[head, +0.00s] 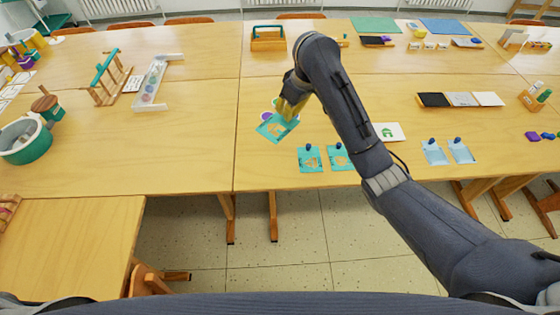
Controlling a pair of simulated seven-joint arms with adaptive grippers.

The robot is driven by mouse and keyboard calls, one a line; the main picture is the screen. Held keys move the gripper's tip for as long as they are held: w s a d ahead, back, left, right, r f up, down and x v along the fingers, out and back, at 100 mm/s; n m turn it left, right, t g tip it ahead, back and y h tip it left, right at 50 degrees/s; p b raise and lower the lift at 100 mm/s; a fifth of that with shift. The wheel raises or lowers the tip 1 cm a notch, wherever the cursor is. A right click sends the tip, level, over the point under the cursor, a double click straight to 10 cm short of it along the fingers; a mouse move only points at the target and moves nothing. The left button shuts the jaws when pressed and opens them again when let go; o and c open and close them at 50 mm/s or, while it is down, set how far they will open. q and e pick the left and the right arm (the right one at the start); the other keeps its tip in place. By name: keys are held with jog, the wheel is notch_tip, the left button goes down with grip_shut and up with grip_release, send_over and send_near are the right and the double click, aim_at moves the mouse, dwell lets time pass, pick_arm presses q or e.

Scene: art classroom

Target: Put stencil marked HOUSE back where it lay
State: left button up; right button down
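A teal stencil (274,129) with a tan cut-out shape is at the tips of my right gripper (288,110), set at an angle near the front of the middle table. The gripper's fingers meet its upper edge and look shut on it. Whether its lower edge touches the table is unclear. Two similar teal stencils, a left one (309,161) and a right one (341,162), lie side by side to the right, each with a dark blue knob-like piece at its top. Any lettering is too small to read. My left gripper is out of view.
A purple disc (266,116) shows partly behind the held stencil. A white card (389,132) with a green mark lies right of my forearm, with two pale blue sheets (434,155) farther right. The table left of the stencil is clear. A wooden basket (268,42) stands behind.

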aim_at(285, 156)
notch_tip(285, 156, down, 20)
jog(key=shift+r, duration=0.15)
dwell(0.6)
jog(key=c, duration=1.6)
grip_release()
jog(key=v, duration=1.2)
